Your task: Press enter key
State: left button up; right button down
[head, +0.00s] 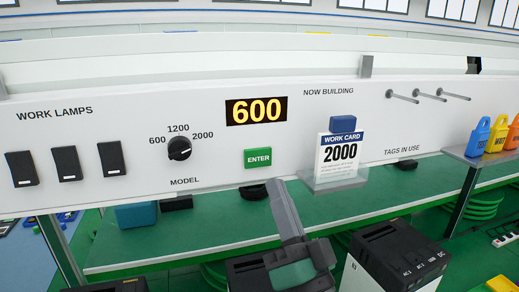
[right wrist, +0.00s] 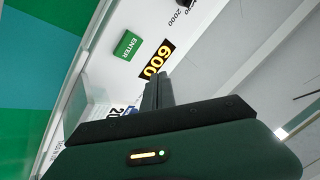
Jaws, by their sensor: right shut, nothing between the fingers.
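The green ENTER key (head: 257,158) is on the white panel (head: 225,190), below a display (head: 256,110) reading 600. My right gripper (head: 278,184) is shut and empty, its fingertips just below and right of the key in the head view. A gap between tips and key cannot be judged there. In the right wrist view the key (right wrist: 127,45) is in clear sight, up and left of my shut fingers (right wrist: 154,78), which appear apart from it. My left gripper is not in view.
A black model knob (head: 179,148) sits left of the key, with three lamp switches (head: 68,164) further left. A work card (head: 338,155) reading 2000 stands in a clear holder at right.

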send_near(256, 144)
jog(key=x, duration=0.3)
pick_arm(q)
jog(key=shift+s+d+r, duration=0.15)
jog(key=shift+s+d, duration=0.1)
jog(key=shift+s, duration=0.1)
pick_arm(e)
jog(key=shift+a+r, duration=0.15)
jog(key=shift+r, duration=0.2)
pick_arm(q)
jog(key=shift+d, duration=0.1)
pick_arm(e)
jog(key=shift+w, duration=0.1)
dwell(0.3)
dwell(1.3)
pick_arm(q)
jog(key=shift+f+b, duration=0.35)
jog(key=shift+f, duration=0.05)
pick_arm(e)
jog(key=shift+w+a, duration=0.1)
jog(key=shift+w, duration=0.2)
